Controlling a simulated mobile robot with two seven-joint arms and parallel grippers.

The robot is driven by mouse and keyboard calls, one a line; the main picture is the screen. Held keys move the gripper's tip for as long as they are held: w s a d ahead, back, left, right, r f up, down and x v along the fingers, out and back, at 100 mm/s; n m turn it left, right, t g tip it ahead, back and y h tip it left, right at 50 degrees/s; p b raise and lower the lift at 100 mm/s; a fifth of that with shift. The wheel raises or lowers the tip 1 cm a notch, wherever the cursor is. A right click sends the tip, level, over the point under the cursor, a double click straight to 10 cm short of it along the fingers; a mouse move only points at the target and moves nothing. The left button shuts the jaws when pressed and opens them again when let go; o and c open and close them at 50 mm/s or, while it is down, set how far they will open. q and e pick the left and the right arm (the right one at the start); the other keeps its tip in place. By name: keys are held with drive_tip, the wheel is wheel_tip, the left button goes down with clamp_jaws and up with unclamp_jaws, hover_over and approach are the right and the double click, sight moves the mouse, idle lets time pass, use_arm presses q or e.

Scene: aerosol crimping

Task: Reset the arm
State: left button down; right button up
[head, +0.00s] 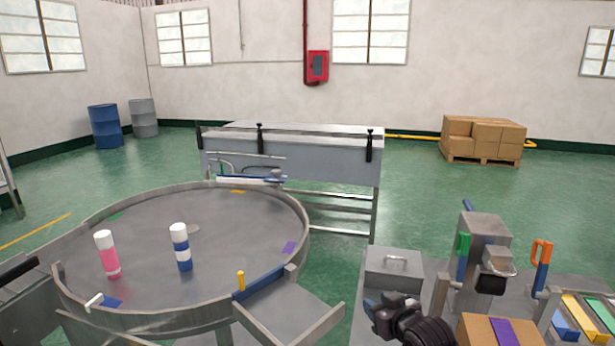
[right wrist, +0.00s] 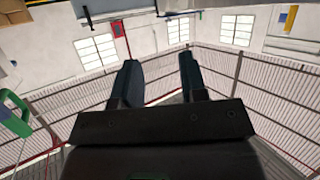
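My right gripper (head: 380,312) is at the lower middle right of the head view, in front of the grey workbench. In the right wrist view its two dark fingers (right wrist: 158,70) stand apart with nothing between them, and the view looks out toward walls and windows. I cannot make out my left gripper in the head view. A pink can with a white cap (head: 107,254) and a blue and white can with a white cap (head: 181,247) stand upright on the round metal table (head: 140,277), apart from both grippers.
A metal bench (head: 290,155) stands behind the round table. Cartons on a pallet (head: 484,138) are far back right.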

drive_tip(key=s+d+f+m+h, duration=0.1)
drive_tip(key=s+d+f, duration=0.3)
drive_tip(key=s, duration=0.6)
drive_tip(key=s+d+f+m+g+h, duration=0.1)
drive_tip(key=s+d+f+h, duration=0.1)
drive_tip(key=s+f, duration=0.6)
drive_tip(key=s+d+f+m+h, duration=0.1)
drive_tip(key=s+d+f, duration=0.4)
drive_tip(key=s, duration=0.9)
drive_tip(key=shift+d+f+m+g+h, duration=0.3)
drive_tip(key=shift+d+f+h, duration=0.05)
drive_tip(key=shift+f+h, duration=0.2)
